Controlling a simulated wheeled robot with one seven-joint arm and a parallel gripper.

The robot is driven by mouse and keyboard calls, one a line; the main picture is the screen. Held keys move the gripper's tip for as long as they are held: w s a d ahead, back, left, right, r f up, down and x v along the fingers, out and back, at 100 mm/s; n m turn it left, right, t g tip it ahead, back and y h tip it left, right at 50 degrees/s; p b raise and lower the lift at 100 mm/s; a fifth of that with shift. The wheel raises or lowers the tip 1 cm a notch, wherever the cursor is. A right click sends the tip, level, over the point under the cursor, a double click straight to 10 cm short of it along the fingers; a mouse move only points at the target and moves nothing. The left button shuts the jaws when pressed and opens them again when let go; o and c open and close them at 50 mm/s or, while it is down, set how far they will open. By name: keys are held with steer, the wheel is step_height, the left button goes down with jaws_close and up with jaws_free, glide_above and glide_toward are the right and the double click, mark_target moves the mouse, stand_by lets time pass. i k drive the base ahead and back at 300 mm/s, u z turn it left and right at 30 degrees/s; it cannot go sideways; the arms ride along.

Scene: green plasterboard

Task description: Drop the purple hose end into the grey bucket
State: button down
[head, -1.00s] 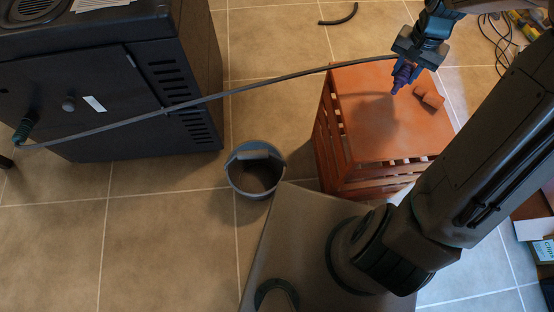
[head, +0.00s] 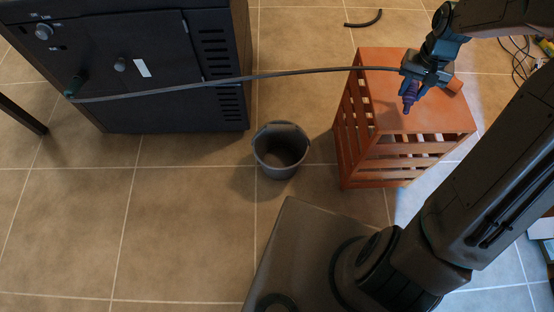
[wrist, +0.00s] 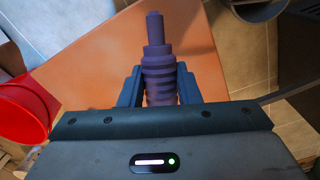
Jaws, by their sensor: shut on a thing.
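The purple hose end (head: 409,95) is a ribbed fitting with a narrow nozzle tip. My gripper (head: 411,84) is shut on it and holds it over the orange slatted crate, nozzle pointing down in the head view. In the wrist view the purple hose end (wrist: 158,75) sits between the two fingers of my gripper (wrist: 160,84). A grey hose (head: 270,75) runs from the fitting leftward to the dark cabinet. The grey bucket (head: 280,166) stands upright on the tiled floor, left of the crate, and looks empty. Its edge also shows in the wrist view (wrist: 258,10).
The orange crate (head: 391,136) stands between my gripper and the open floor. A black cabinet (head: 140,80) with knobs and vents is at upper left. A short black hose piece (head: 364,19) lies behind. A red container (wrist: 22,108) shows in the wrist view. Floor around the bucket is clear.

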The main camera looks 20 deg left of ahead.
mark_target(285, 154)
steer(key=u, duration=1.25)
steer(key=i, duration=0.2)
steer(key=z, duration=0.6)
steer(key=k, duration=1.3)
steer(key=z, duration=0.1)
steer(key=i, duration=0.4)
steer(key=u, duration=0.8)
steer(key=i, duration=1.15)
steer(key=z, duration=0.65)
